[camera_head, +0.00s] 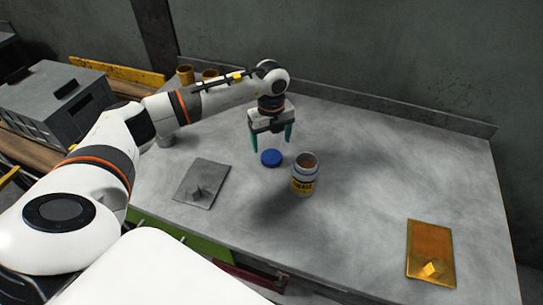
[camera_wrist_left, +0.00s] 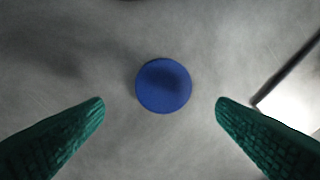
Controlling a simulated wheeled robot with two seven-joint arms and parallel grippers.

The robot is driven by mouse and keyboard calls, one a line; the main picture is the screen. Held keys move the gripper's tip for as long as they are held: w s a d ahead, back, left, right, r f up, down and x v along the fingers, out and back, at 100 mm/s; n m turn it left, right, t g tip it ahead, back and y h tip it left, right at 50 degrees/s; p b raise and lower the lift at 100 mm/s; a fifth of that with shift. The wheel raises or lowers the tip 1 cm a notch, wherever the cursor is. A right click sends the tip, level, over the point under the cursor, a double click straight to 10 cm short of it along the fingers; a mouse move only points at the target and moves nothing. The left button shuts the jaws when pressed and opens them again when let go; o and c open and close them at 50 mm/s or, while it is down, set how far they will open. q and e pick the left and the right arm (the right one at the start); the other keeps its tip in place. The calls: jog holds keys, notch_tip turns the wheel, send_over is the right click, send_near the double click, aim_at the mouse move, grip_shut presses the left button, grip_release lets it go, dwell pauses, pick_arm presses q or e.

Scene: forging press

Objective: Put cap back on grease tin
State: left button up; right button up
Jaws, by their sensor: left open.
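The blue cap (camera_head: 271,158) lies flat on the grey table, just left of the grease tin. The grease tin (camera_head: 304,175) stands upright with its top open and brown contents showing; it has a yellow label. My left gripper (camera_head: 271,147) is open and empty, pointing down above the cap. In the left wrist view the cap (camera_wrist_left: 163,86) is centred between the two green fingers (camera_wrist_left: 160,101) and a little ahead of them, with space on both sides. My right gripper is in neither view.
A grey plate with a small block (camera_head: 202,183) lies at left on the table (camera_head: 370,180), and an orange plate with a yellow block (camera_head: 431,252) at right. Brown cylinders (camera_head: 185,75) stand at the back left. A low ledge runs along the back.

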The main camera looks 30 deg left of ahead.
aim_at(272, 156)
pick_arm(q)
jog(key=f, duration=0.3)
jog(key=shift+s+d+f+p, duration=0.3)
jog(key=shift+s+f+p, duration=0.1)
jog(key=shift+f, duration=0.45)
jog(key=c, duration=1)
